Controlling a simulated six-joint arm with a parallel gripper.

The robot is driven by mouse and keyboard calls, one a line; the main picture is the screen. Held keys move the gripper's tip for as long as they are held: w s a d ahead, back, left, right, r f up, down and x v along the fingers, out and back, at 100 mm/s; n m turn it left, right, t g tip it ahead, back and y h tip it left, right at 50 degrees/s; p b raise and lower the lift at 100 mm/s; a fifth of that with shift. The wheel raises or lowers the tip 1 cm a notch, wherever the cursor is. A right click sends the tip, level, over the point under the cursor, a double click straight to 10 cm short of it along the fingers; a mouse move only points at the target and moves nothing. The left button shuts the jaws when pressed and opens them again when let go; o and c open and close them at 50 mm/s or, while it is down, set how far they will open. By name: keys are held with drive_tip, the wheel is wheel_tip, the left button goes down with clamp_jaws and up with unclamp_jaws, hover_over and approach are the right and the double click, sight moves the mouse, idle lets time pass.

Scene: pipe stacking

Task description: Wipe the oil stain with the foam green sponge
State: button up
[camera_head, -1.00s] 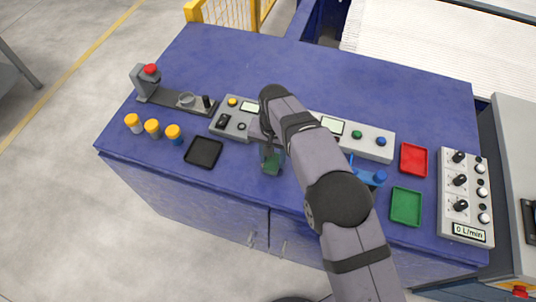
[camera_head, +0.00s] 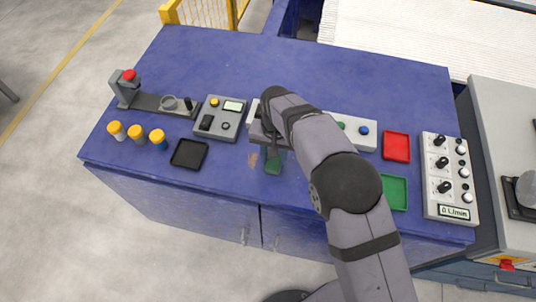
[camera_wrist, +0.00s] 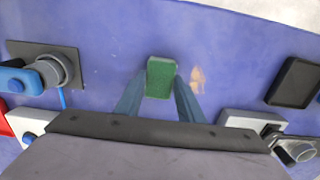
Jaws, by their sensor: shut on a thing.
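My gripper (camera_head: 270,150) is shut on the green sponge (camera_head: 273,164), low over the front middle of the blue table. In the wrist view the sponge (camera_wrist: 160,77) sits between the fingertips of my gripper (camera_wrist: 158,85). The oil stain (camera_head: 253,161) is a small brownish-orange patch just left of the sponge. In the wrist view the stain (camera_wrist: 197,80) lies right of the sponge, apart from it. I cannot tell whether the sponge touches the tabletop.
A black tray (camera_head: 188,154) and several orange-capped bottles (camera_head: 137,133) stand at the left. Grey control boxes (camera_head: 219,117) stand behind my gripper. A red tray (camera_head: 396,146), a green tray (camera_head: 394,190) and a knob panel (camera_head: 448,177) are at the right. The back of the table is clear.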

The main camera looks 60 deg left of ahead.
drive_tip(key=shift+w+d, duration=0.15)
drive_tip(key=shift+s+a+f+b, duration=0.1)
drive_tip(key=shift+s+a+b, duration=0.2)
drive_tip(key=shift+s+a, duration=0.95)
drive_tip(key=shift+s, duration=0.1)
drive_tip(key=shift+s+a, duration=0.15)
drive_tip(key=shift+s, duration=0.05)
drive_tip(key=shift+s+a+b, duration=0.3)
drive_tip(key=shift+s+a, duration=0.6)
drive_tip(key=shift+a, duration=0.1)
drive_tip(key=shift+s+a+b, duration=0.4)
drive_tip(key=shift+s+a, duration=0.45)
drive_tip(key=shift+a, duration=0.1)
drive_tip(key=shift+s+a, duration=0.2)
drive_tip(key=shift+s, duration=0.1)
